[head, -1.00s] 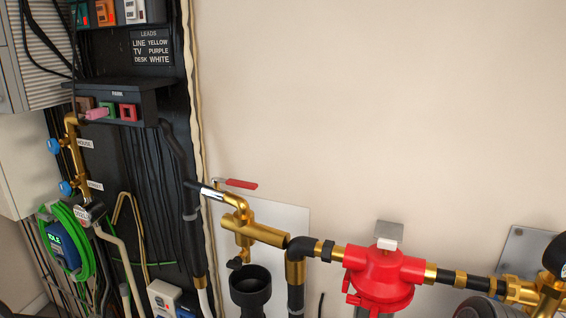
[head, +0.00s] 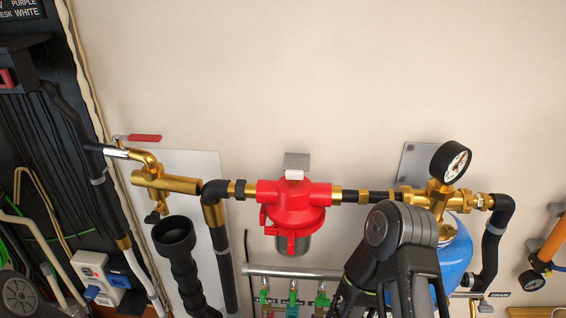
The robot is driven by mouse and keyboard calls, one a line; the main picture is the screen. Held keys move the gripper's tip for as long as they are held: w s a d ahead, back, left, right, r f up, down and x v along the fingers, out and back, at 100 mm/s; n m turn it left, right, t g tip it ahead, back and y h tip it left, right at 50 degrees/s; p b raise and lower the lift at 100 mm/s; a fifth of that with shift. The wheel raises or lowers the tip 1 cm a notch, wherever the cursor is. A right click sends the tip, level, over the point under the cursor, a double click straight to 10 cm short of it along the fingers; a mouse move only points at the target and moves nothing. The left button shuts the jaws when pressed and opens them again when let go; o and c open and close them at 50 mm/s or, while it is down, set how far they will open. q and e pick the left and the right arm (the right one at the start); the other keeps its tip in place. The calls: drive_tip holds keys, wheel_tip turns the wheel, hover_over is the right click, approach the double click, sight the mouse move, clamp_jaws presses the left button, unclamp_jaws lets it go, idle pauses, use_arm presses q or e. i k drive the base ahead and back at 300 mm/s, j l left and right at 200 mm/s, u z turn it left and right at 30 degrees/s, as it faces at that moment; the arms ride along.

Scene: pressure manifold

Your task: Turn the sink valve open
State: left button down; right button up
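No label reading sink shows in the head view, so I cannot tell which valve is the sink valve. Several small valves with brass stems and green parts hang under a grey horizontal pipe (head: 300,271) at the bottom edge; among them are a left one (head: 265,297), a middle one (head: 293,297) and a right one (head: 322,298). Their lower parts are cut off by the frame. A red lever (head: 145,138) sits on the brass fitting at the left. A black link of my arm rises from the bottom, right of the small valves. Neither gripper's fingertips show.
A red filter housing (head: 293,205) and a pressure gauge (head: 451,161) sit on the wall pipe. My arm link partly covers a blue tank (head: 457,255). A black funnel (head: 174,236) stands at left. The upper wall is bare.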

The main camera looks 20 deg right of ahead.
sight(322, 302)
drive_tip(key=z, duration=1.2)
drive_tip(key=l, duration=0.1)
